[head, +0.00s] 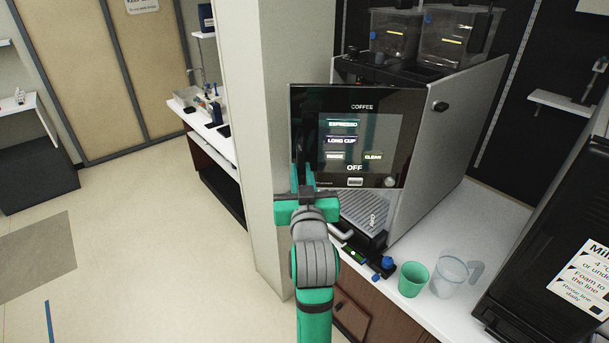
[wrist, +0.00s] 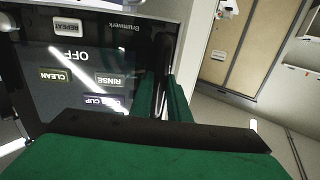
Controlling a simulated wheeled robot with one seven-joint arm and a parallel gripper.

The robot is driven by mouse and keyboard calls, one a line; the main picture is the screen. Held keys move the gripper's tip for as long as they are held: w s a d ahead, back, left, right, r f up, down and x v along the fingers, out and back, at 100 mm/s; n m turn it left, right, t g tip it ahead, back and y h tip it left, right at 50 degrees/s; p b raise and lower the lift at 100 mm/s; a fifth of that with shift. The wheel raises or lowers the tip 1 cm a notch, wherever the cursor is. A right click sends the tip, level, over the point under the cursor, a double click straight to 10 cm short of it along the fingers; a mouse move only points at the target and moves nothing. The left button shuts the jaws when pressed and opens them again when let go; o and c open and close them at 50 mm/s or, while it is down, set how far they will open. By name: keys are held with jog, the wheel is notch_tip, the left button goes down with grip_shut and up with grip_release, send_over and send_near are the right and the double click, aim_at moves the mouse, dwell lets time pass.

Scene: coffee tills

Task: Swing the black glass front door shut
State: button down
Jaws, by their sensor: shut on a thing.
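The black glass front door (head: 360,115) of the coffee machine shows its lit buttons and the word OFF in the head view. It appears swung out from the machine body (head: 450,130), with its left edge away from it. My gripper (head: 303,180) is at the door's lower left edge, shut on the dark upright handle there. The wrist view shows the door glass (wrist: 75,60) upside down at the left and the black handle (wrist: 163,65) between my green fingers. My gripper hides part of the handle.
A drip tray (head: 366,208) sits below the door. A green cup (head: 412,279) and a clear jug (head: 449,275) stand on the white counter at right. A pale pillar (head: 262,130) rises close left of the door.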

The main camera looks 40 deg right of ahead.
jog(key=shift+x, duration=2.55)
jog(key=shift+s+d+r, duration=0.1)
jog(key=shift+d+r, duration=0.05)
jog(key=w+d, duration=0.5)
jog(key=shift+d, duration=0.2)
jog(key=w+d, duration=0.3)
jog(key=d, duration=0.2)
jog(key=shift+w+d, duration=0.25)
jog(key=shift+d, duration=0.1)
